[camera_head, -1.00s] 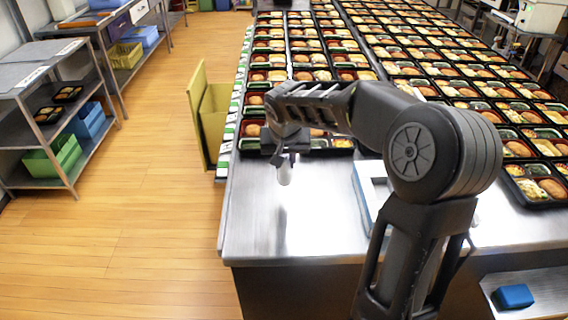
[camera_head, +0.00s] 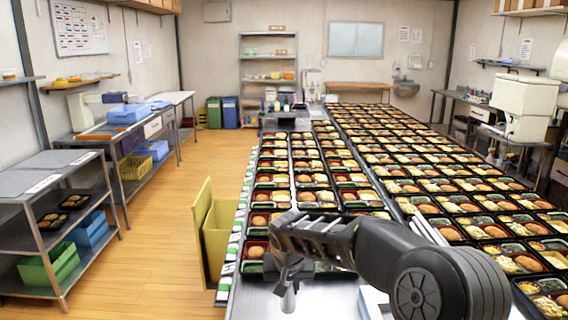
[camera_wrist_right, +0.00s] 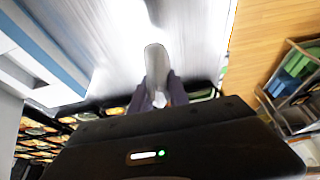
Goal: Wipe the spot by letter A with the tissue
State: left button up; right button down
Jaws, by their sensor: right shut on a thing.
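My right gripper (camera_head: 288,287) hangs over the bare metal near end of the table (camera_head: 252,303), in front of the first row of bento trays. It is shut on a whitish tissue (camera_head: 289,302), which points down. In the right wrist view the tissue (camera_wrist_right: 156,62) sticks out between the fingers of the right gripper (camera_wrist_right: 158,88), over the shiny metal top. I cannot tell whether it touches the surface. No spot and no readable letter A shows. Green and white labels (camera_head: 226,268) run along the table's left edge. My left gripper is not in view.
Many filled bento trays (camera_head: 268,198) cover the table beyond the gripper. A yellow-tan open bin (camera_head: 203,225) stands at the table's left side. A white and blue box (camera_head: 372,302) sits right of the gripper, partly behind my arm. Shelves (camera_head: 50,185) stand far left; the floor between is clear.

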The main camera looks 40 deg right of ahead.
dwell(0.3)
jog(key=w+a+f+n+y, duration=0.1)
jog(key=a+n, duration=0.6)
jog(key=a, duration=1.5)
jog(key=shift+f+t+y, duration=0.4)
jog(key=shift+f+y, duration=0.1)
jog(key=shift+y, duration=0.3)
jog(key=shift+w+a, duration=0.1)
jog(key=shift+w, duration=0.05)
